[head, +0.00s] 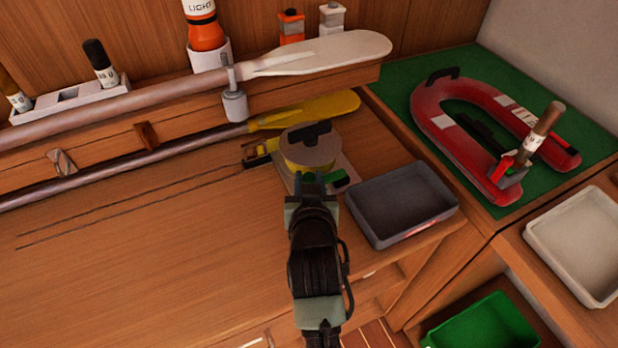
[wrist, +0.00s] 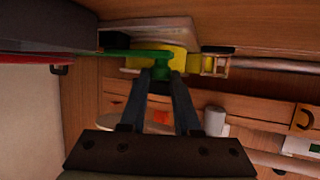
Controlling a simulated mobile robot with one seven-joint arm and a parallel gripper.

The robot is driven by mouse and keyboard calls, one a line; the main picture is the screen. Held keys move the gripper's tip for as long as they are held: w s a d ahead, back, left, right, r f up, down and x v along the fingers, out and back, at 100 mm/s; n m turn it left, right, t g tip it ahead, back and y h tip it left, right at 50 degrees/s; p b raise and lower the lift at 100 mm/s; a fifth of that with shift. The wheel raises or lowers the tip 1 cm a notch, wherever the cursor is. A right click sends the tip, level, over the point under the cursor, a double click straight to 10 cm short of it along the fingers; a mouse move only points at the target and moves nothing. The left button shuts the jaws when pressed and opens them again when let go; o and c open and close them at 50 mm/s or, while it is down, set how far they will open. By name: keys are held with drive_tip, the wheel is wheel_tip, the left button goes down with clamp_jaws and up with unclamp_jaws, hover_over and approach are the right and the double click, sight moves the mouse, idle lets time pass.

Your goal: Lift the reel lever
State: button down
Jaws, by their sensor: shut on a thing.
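The reel (head: 309,152) is a yellow drum with a grey top and a dark knob. It sits on a pale base plate near the right end of the wooden bench. The green reel lever (wrist: 161,60) is on the near side of the reel, in front of the yellow drum in the wrist view. My gripper (head: 309,181) reaches the near side of the reel. In the wrist view my two fingers (wrist: 160,74) close on the lever from either side. The fingertips hide part of it in the head view.
A dark grey tray (head: 402,203) stands just right of my gripper. A yellow paddle (head: 315,108) and a white oar (head: 340,50) lie behind the reel. A red horseshoe-shaped float (head: 447,122) lies on the green mat at right. The bench's left side is mostly clear.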

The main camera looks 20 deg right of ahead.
drive_tip(key=r+p, duration=0.1)
drive_tip(key=p, duration=0.1)
drive_tip(key=m+y+p, duration=0.1)
drive_tip(key=shift+d+r+p, duration=0.3)
drive_tip(key=shift+r+p, duration=0.1)
drive_tip(key=p, duration=0.1)
drive_tip(key=d+r+m+y+p, duration=0.1)
drive_tip(key=p, duration=0.1)
drive_tip(key=shift+d+r+g, duration=0.15)
drive_tip(key=shift+r+g, duration=0.1)
drive_tip(key=shift+g, duration=0.05)
drive_tip(key=shift+w+d+r+m+y+p, duration=0.1)
drive_tip(key=shift+d+r+m+y+p, duration=0.15)
drive_tip(key=shift+d+m+y+p, duration=0.35)
drive_tip(key=shift+s+d+r+m+y+p, duration=0.1)
drive_tip(key=shift+d+r+m+y+p, duration=0.25)
drive_tip(key=shift+d+m+y, duration=0.4)
drive_tip(key=shift+w+d+r+m+y+p, duration=0.15)
drive_tip(key=shift+d+m+y+p, duration=0.35)
drive_tip(key=shift+y, duration=0.25)
drive_tip(key=c, duration=0.6)
unclamp_jaws()
